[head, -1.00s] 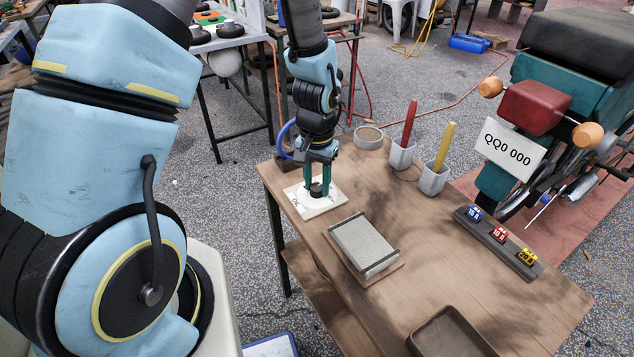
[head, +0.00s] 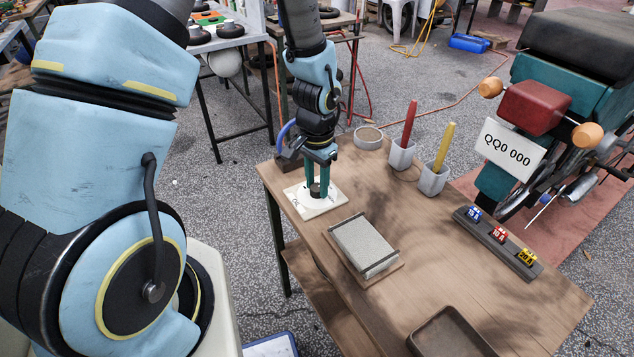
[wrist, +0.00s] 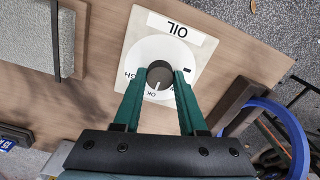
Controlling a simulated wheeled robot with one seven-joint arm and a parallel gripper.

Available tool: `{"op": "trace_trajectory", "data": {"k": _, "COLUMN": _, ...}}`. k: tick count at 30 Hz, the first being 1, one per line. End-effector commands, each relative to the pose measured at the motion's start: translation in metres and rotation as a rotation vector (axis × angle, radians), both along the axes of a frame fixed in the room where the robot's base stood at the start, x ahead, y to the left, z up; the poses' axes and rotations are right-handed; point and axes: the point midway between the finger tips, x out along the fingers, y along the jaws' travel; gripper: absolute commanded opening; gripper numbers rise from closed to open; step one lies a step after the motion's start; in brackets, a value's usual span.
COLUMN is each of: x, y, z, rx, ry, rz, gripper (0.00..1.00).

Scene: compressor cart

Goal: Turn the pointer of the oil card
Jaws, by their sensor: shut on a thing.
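The oil card (head: 327,204) is a pale square plate lying on the wooden table's far left part. It also shows in the wrist view (wrist: 139,30), with the label "OIL", a white round dial (wrist: 150,46) and a dark knob (wrist: 159,72) at its middle. The word "OK" is readable beside the knob. A second word is partly hidden by the left finger, with "GH" showing. A light line on the knob points toward "OK". My gripper (wrist: 161,76) points down at the card, its two green fingers closed on either side of the knob.
A grey block on a wooden base (head: 364,246) lies near the card. A round container (head: 368,138) and two grey holders with a red (head: 409,124) and a yellow stick (head: 444,147) stand behind. A rack of small tags (head: 499,241) and a tray (head: 450,335) lie to the right.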

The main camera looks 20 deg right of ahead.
Motion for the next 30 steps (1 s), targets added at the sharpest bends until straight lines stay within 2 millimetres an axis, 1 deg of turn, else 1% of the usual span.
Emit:
{"op": "trace_trajectory", "data": {"k": 2, "x": 0.000, "y": 0.000, "z": 0.000, "rx": -0.001, "ry": -0.002, "rz": 0.001, "gripper": 0.00}}
{"op": "trace_trajectory", "data": {"k": 3, "x": 0.000, "y": 0.000, "z": 0.000, "rx": -0.001, "ry": -0.002, "rz": 0.001, "gripper": 0.43}}
{"op": "trace_trajectory", "data": {"k": 10, "x": 0.000, "y": 0.000, "z": 0.000, "rx": -0.001, "ry": 0.000, "rz": 0.001, "gripper": 0.69}}
{"op": "trace_trajectory", "data": {"k": 11, "x": 0.000, "y": 0.000, "z": 0.000, "rx": -0.001, "ry": 0.000, "rz": 0.001, "gripper": 0.71}}
{"op": "trace_trajectory", "data": {"k": 20, "x": 0.000, "y": 0.000, "z": 0.003, "rx": -0.001, "ry": 0.000, "rz": 0.001, "gripper": 0.71}}
{"op": "trace_trajectory", "data": {"k": 23, "x": 0.001, "y": -0.001, "z": 0.012, "rx": -0.003, "ry": -0.003, "rz": 0.002, "gripper": 0.71}}
{"op": "trace_trajectory", "data": {"k": 26, "x": 0.001, "y": 0.000, "z": 0.028, "rx": -0.004, "ry": -0.004, "rz": 0.003, "gripper": 0.71}}
{"op": "trace_trajectory", "data": {"k": 30, "x": 0.001, "y": 0.000, "z": 0.055, "rx": -0.005, "ry": -0.004, "rz": 0.003, "gripper": 0.71}}
